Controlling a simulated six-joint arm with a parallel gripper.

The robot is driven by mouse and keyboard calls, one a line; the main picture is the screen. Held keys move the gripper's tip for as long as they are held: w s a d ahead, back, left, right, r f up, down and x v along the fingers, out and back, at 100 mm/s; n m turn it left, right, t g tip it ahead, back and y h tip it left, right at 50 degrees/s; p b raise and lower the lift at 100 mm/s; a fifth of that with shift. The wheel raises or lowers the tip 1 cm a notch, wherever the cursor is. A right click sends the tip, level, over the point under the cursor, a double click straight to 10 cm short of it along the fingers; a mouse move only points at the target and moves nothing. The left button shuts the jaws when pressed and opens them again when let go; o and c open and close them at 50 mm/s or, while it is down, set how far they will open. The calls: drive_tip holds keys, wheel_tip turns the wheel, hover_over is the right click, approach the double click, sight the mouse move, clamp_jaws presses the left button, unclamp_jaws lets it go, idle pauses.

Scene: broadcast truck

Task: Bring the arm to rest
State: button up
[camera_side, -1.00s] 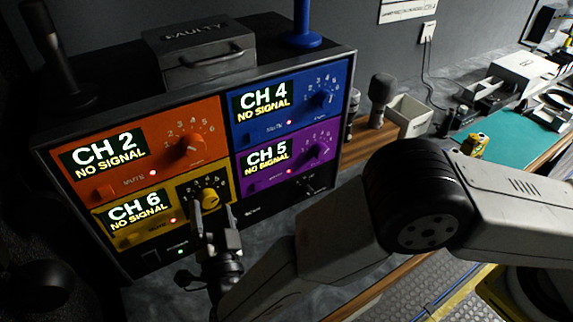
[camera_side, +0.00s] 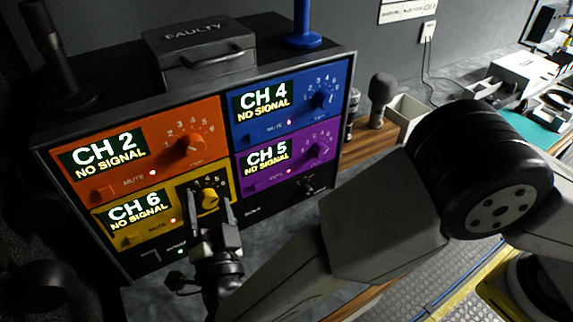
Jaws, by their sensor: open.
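My forearm reaches in from the lower right.
The orange CH 2 (camera_side: 205,112), blue CH 4 (camera_side: 335,77) and purple CH 5 panels (camera_side: 328,140) all read NO SIGNAL. A case marked FAULTY (camera_side: 205,60) sits on the rack. Microphones (camera_side: 381,95) stand on the wooden bench at right.

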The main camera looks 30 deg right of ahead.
idle(0.4)
wheel_tip(320, 180, down, 5)
drive_tip(key=n+g+y, duration=0.7)
drive_tip(key=n+y, duration=0.5)
drive_tip(key=n, duration=0.9)
drive_tip(key=s+d+f+n+g+h, duration=0.1)
drive_tip(key=s+d+f+n+g, duration=0.15)
drive_tip(key=d+n+g, duration=0.35)
drive_tip(key=s+d+r+m+g+h, duration=0.1)
drive_tip(key=d+m, duration=0.6)
drive_tip(key=d, duration=0.9)
drive_tip(key=s+d+r+m+g+h, duration=0.1)
drive_tip(key=s+d+m+g+h, duration=0.3)
drive_tip(key=d, duration=1.3)
drive_tip(key=s+m, duration=0.2)
drive_tip(key=m, duration=0.2)
drive_tip(key=shift+s+r, duration=0.2)
drive_tip(key=shift+r, duration=0.05)
